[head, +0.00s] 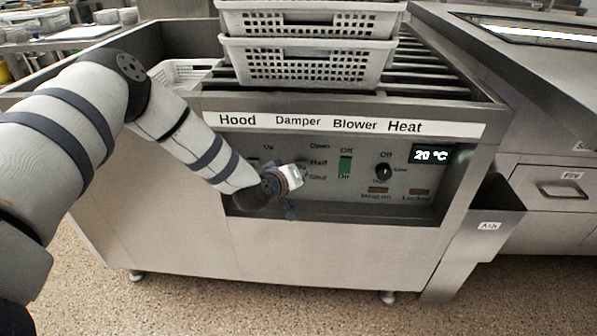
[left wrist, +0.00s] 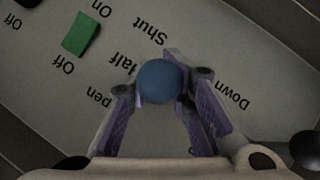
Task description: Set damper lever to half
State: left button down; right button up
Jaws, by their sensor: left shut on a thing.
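The damper lever's blue round knob (left wrist: 157,82) sits between the purple-padded fingers of my left gripper (left wrist: 160,95), which is shut on it. In the left wrist view the panel lettering is upside down. The knob appears roughly level with the "Half" label (left wrist: 125,66), with "Shut" (left wrist: 150,33) to one side and "Open", partly covered by a finger, to the other. In the head view my left gripper (head: 288,188) is at the control panel (head: 330,195), and it hides the damper lever there. My right gripper is not in view.
A green blower switch (head: 345,166), a black heat knob (head: 384,171) and a 20 °C display (head: 432,154) are right of the gripper. A dark round knob (left wrist: 306,149) is near "Down". White perforated baskets (head: 310,62) are stacked on top. An ash chute (head: 490,222) juts out at the right.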

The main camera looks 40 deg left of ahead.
pick_arm(q)
jog(key=shift+s+d, duration=0.1)
jog(key=shift+d, duration=0.05)
jog(key=c, duration=1.8)
grip_release()
jog(key=shift+o, duration=0.7)
jog(key=shift+r, duration=0.1)
jog(key=v, duration=1.2)
